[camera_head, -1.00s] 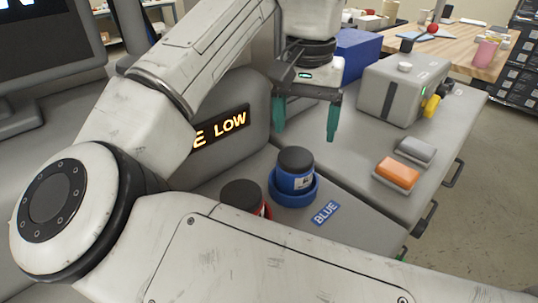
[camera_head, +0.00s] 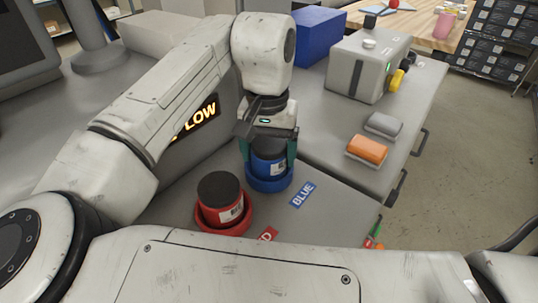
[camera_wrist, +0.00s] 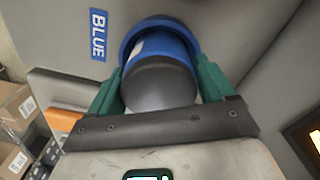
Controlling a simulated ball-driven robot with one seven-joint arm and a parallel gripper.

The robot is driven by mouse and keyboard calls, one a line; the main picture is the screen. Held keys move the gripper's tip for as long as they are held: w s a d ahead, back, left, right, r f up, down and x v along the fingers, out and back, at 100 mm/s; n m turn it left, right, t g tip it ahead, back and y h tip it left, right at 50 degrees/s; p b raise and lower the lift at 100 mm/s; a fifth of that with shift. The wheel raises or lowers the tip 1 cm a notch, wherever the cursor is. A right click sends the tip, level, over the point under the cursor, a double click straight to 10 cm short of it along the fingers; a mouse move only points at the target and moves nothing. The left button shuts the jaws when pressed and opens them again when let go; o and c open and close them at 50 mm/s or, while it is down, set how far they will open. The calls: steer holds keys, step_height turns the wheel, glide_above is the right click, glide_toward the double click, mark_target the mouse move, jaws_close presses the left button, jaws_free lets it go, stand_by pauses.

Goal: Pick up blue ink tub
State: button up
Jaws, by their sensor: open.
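The blue ink tub (camera_head: 267,166) has a dark lid and a pale label and stands in a blue round holder (camera_head: 270,184) on the grey worktop. My gripper (camera_head: 268,152) is right above it with the green fingers down on either side of the tub. In the wrist view the tub (camera_wrist: 160,72) lies between the two green fingers of my gripper (camera_wrist: 158,85), with its dark lid towards the palm. The fingers are open, and whether they touch the tub cannot be told.
A red tub (camera_head: 220,197) with a dark lid stands in a red holder just left. A blue label (camera_head: 303,194) lies on the right. An orange block (camera_head: 367,149), a grey block (camera_head: 383,124), a grey machine (camera_head: 368,68) and a blue box (camera_head: 318,36) stand farther back.

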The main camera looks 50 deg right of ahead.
steer(key=shift+f, duration=0.3)
steer(key=shift+c, duration=0.3)
steer(key=c, duration=0.7)
